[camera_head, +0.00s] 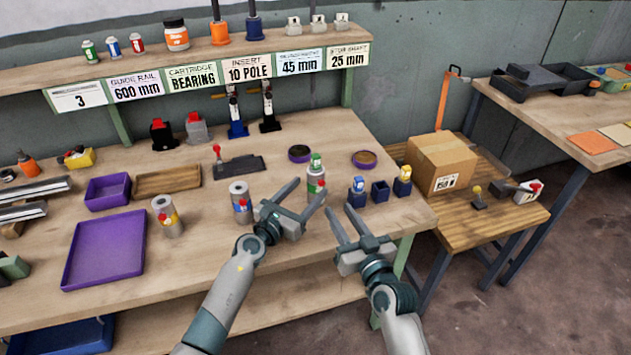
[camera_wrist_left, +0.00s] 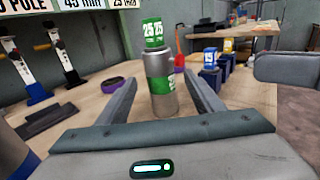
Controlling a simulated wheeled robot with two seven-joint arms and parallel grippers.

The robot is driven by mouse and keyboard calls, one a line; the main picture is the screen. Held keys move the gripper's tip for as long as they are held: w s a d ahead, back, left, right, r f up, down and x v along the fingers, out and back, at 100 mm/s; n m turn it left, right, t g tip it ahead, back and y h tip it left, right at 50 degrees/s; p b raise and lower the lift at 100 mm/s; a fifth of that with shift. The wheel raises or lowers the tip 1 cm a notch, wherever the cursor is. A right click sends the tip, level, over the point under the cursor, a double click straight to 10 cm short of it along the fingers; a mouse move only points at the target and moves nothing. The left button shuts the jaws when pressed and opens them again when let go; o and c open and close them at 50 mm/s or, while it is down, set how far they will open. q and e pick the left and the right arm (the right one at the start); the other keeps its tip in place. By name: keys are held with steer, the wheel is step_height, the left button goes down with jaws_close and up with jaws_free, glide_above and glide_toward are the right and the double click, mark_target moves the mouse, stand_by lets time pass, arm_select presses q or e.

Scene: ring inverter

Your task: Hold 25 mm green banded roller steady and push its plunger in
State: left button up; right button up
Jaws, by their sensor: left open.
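The green banded roller (camera_head: 316,181) stands upright on the bench, a silver cylinder with a green band and a small red spot. A green piece marked 25 (camera_wrist_left: 154,34) sticks up from its top. My left gripper (camera_head: 309,188) is open, with its fingers reaching toward the roller. In the left wrist view the roller (camera_wrist_left: 161,88) stands between the two fingers, with a gap visible on each side. My right gripper (camera_head: 342,211) is open and empty, to the right of the roller and nearer the front edge.
Two other silver rollers stand to the left, one yellow-banded (camera_head: 166,216) and one blue-banded (camera_head: 240,203). Small dark blue holders (camera_head: 380,191) stand to the right. Round purple dishes (camera_head: 364,159) lie behind. A cardboard box (camera_head: 440,165) is on the lower side table.

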mark_target(311, 186)
arm_select(q)
steer(key=shift+x, duration=2.5)
